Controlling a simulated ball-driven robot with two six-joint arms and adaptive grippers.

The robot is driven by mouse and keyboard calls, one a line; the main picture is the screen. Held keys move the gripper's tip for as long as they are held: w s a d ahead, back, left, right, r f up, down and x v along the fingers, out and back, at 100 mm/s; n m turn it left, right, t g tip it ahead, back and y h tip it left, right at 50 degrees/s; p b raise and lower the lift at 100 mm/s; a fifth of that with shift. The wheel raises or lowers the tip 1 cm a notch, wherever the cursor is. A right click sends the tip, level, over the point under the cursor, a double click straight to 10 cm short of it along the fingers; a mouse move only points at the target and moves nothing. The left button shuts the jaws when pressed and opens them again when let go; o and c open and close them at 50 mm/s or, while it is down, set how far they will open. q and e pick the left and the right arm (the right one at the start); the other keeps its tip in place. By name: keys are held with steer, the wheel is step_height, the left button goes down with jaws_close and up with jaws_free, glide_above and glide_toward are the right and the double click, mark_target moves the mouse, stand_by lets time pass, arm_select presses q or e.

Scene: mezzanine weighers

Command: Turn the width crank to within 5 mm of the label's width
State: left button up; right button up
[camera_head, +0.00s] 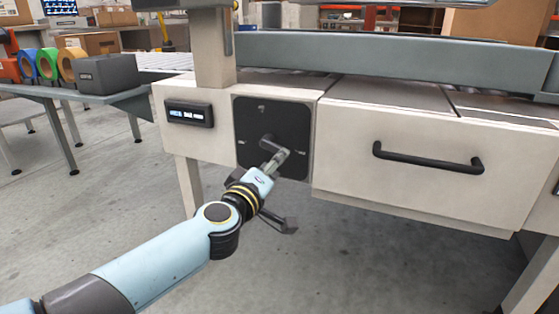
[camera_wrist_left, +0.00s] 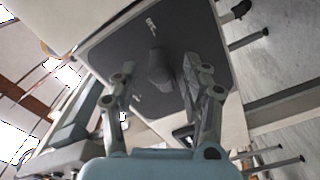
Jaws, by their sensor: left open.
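The width crank (camera_head: 268,141) is a dark arm with a grip on a square black plate (camera_head: 247,113) set in the cream machine front. In the left wrist view the crank (camera_wrist_left: 160,70) shows in front of the plate (camera_wrist_left: 115,50), between my finger tips. My left gripper (camera_head: 277,161) is at the crank's grip and hides part of it. In the wrist view the left gripper (camera_wrist_left: 158,80) has its fingers spread; whether either touches the crank I cannot tell. A small display (camera_head: 188,113) left of the plate is lit, but its digits are too small to read. No label is recognisable.
A drawer front (camera_head: 420,185) with a black bar handle (camera_head: 428,158) is right of the plate. A machine leg (camera_head: 188,184) stands below the display. A side table with coloured rolls (camera_head: 47,64) and a grey box (camera_head: 106,74) is at left. The floor in front is clear.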

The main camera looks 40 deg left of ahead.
mark_target(273, 151)
arm_select(q)
steer(key=shift+x, duration=1.4)
jaws_close()
steer(key=shift+r, duration=0.2)
steer(key=shift+f+n+p, duration=0.1)
steer(key=shift+n+p, duration=0.2)
steer(key=shift+p, duration=0.1)
